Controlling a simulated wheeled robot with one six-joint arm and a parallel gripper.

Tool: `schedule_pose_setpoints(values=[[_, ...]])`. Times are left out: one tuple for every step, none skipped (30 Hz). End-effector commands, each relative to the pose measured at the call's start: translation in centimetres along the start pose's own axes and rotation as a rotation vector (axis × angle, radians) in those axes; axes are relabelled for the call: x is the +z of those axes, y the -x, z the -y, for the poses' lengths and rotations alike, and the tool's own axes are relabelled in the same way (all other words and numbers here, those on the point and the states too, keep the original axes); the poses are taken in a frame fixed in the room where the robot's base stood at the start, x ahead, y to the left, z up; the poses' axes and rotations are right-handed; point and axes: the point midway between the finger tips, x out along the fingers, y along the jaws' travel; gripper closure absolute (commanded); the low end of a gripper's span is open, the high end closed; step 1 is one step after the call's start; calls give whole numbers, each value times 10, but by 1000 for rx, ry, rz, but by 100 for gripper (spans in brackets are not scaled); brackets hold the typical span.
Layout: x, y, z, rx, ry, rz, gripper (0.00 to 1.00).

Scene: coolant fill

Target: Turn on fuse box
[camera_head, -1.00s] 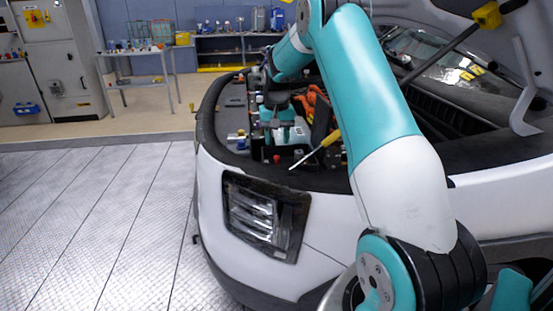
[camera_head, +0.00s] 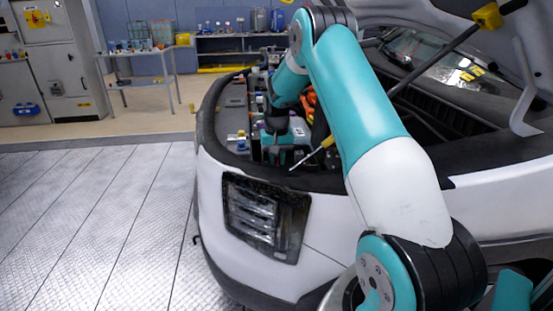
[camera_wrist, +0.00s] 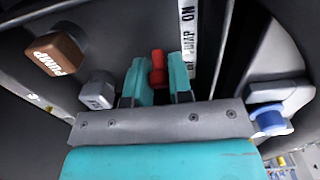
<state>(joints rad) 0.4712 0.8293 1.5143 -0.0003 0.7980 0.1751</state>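In the wrist view a small red switch lever (camera_wrist: 158,68) stands between the two teal fingers of my gripper (camera_wrist: 160,76). In the head view my gripper (camera_head: 280,137) is down inside the front of the open engine bay, partly hidden by my arm. The red lever cannot be made out there.
A brown block (camera_wrist: 58,53) marked "PUMP", a grey bolt-like block (camera_wrist: 97,95) and a blue cap (camera_wrist: 270,120) are close around my gripper. In the head view a yellow-handled screwdriver (camera_head: 325,146) lies at the bay's front edge. The floor on the left is clear.

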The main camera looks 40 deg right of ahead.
Motion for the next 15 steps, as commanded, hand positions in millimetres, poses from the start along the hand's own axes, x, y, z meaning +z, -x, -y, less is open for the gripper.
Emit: schedule_pose_setpoints(values=[[0,0,0,0,0,0,100],[0,0,0,0,0,0,100],[0,0,0,0,-1,-1,100],[0,0,0,0,-1,-3,100],[0,0,0,0,-1,-5,100],[0,0,0,0,-1,-11,100],[1,-1,0,0,-1,-16,100],[1,-1,0,0,-1,-23,100],[1,-1,0,1,-1,-36,100],[1,-1,0,1,-1,-48,100],[2,-1,0,1,-1,-60,100],[2,-1,0,1,-1,-80,100],[3,-1,0,1,0,-98,100],[4,-2,0,0,0,-116,100],[4,-2,0,0,0,-142,100]])
